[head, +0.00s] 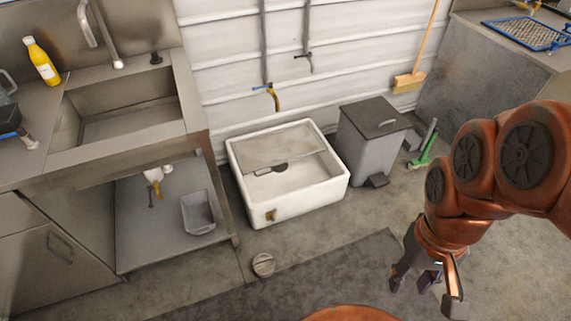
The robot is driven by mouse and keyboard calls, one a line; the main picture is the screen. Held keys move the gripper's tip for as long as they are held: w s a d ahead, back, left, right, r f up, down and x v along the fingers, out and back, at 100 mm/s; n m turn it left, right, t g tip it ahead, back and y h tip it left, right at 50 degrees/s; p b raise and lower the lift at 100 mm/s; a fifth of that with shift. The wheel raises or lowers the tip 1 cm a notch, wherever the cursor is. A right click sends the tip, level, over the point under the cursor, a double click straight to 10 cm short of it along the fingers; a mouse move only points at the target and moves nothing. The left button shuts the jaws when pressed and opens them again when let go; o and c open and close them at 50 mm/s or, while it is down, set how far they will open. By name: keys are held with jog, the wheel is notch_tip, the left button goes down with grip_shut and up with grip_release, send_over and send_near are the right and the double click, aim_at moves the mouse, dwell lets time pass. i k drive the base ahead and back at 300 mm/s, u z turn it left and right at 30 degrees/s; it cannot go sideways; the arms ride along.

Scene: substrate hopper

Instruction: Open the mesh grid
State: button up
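A white rectangular basin (323,187) stands on the floor against the white wall. A flat greyish panel (277,146), which may be the mesh grid, covers its back part. A dark piece shows at the panel's front edge; I cannot make out a mesh on it. The front part of the basin is uncovered and looks empty. A blue-framed mesh piece (525,33) lies on the counter at the top right. My gripper (428,294) hangs at the lower right, fingers spread and pointing down, apart from the basin and the mesh piece. It looks empty.
A grey pedal bin (366,150) stands right of the basin. A broom (410,80) and green-handled brush (424,155) are beyond it. A steel sink unit (190,105) stands at left. A small round object (263,265) lies on the floor. Floor before the basin is mostly clear.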

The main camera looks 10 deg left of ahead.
aim_at(234, 145)
jog(key=i, duration=1.65)
jog(key=u, duration=1.7)
